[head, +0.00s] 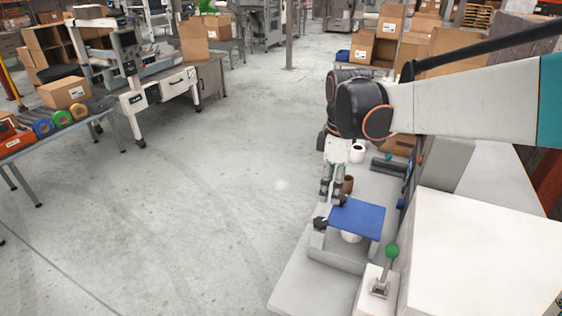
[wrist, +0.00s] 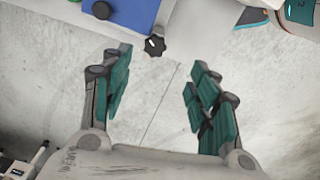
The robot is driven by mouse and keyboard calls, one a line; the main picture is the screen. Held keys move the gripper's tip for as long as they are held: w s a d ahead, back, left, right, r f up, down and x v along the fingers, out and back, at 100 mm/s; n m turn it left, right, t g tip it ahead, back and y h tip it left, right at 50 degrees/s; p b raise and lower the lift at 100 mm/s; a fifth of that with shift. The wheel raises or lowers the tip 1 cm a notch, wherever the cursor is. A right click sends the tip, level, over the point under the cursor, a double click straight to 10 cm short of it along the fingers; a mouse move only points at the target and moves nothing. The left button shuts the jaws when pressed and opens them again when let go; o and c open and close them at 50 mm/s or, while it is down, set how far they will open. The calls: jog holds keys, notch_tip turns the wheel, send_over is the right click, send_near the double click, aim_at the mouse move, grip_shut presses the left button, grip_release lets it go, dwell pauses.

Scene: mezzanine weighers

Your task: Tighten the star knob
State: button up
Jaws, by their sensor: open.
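The star knob (wrist: 154,46) is black with several lobes and a pale mark. In the wrist view it sits past my fingertips, between their lines, beside the corner of a blue plate (wrist: 130,12). My gripper (wrist: 160,66) is open and empty, with its teal-padded fingers spread wide and apart from the knob. A dark knob (head: 320,223) shows there at the plate's left edge, below the fingers.
A green-ball lever (head: 391,252) stands near the plate on the right. A brown cup (head: 347,184) stands behind my gripper. A large white box (head: 480,255) takes up the right side. The floor to the left is open, with a bench (head: 190,85) beyond.

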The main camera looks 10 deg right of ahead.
aim_at(321, 221)
jog(key=shift+n, duration=0.5)
jog(key=f+b, duration=0.1)
jog(key=f, duration=0.3)
jog(key=w+f+b, duration=0.1)
jog(key=f, duration=0.4)
jog(key=a+f+b, duration=0.1)
jog(key=f, duration=0.4)
jog(key=shift+w+f+b, duration=0.1)
jog(key=shift+w+b, duration=0.2)
jog(key=shift+w, duration=0.1)
jog(key=shift+c, duration=0.2)
jog(key=c, duration=1)
